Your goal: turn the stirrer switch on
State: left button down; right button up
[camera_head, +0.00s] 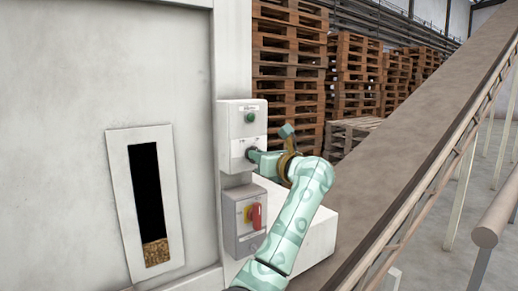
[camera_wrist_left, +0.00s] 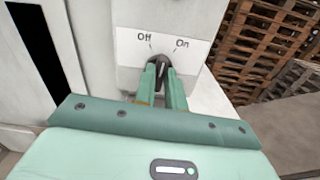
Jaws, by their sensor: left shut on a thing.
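The stirrer switch (camera_wrist_left: 162,68) is a dark rotary knob on a white plate marked Off at left and On at right. My left gripper (camera_wrist_left: 162,77) is shut on this knob, one finger on each side of it. The knob's handle looks close to upright, leaning slightly right; the fingers hide part of it, so its exact setting is hard to read. In the head view the left gripper (camera_head: 253,155) reaches the lower part of the pale control box (camera_head: 229,127) and covers much of the knob. My right gripper is out of view.
A green button (camera_head: 250,117) sits above the switch. A grey box with a red handle (camera_head: 255,216) on yellow is mounted below. A window slot (camera_head: 150,205) with pellets is at left. Pallet stacks (camera_head: 290,80) and a sloping conveyor (camera_head: 420,160) stand at right.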

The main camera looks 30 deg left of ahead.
pick_arm(q)
jog(key=shift+w+m+p, duration=0.1)
jog(key=shift+m+p, duration=1.9)
jog(key=shift+m, duration=0.6)
jog(key=c, duration=1.5)
grip_release()
jog(key=shift+d, duration=0.1)
jog(key=shift+o, duration=0.2)
jog(key=shift+d, duration=0.1)
